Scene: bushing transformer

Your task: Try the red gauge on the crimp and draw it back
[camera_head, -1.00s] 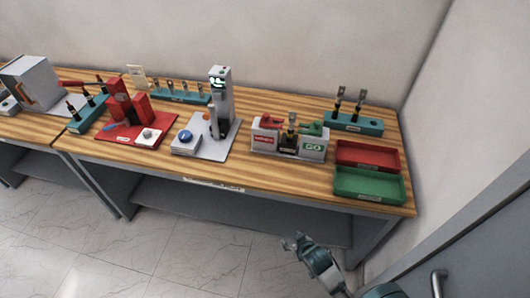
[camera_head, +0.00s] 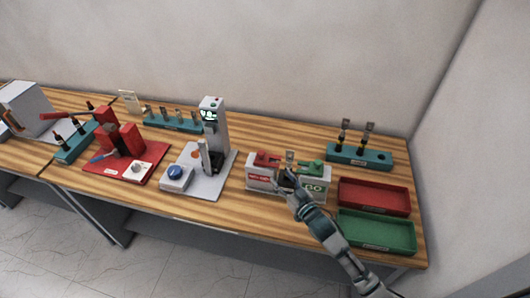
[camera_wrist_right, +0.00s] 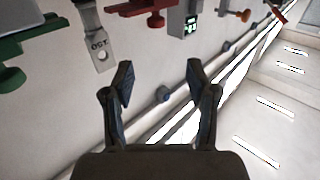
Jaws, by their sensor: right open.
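The red gauge (camera_head: 267,158) rests on the left part of a white block with a red label; it also shows at the top of the right wrist view (camera_wrist_right: 150,8). The green gauge (camera_head: 311,167) rests on the block's right part, marked GO. The crimp, a metal lug (camera_head: 290,157), stands upright between them; in the right wrist view the lug (camera_wrist_right: 97,42) bears lettering and a hole. My right gripper (camera_head: 284,178) is in front of the block and hides part of it. In the right wrist view its fingers (camera_wrist_right: 158,88) are apart and empty. My left gripper is out of view.
A red tray (camera_head: 375,210) and a green tray (camera_head: 413,235) lie right of the block. A teal stand (camera_head: 350,155) with two lugs is behind them. A grey machine (camera_head: 216,130) with a lit display and a red fixture (camera_head: 105,172) stand left.

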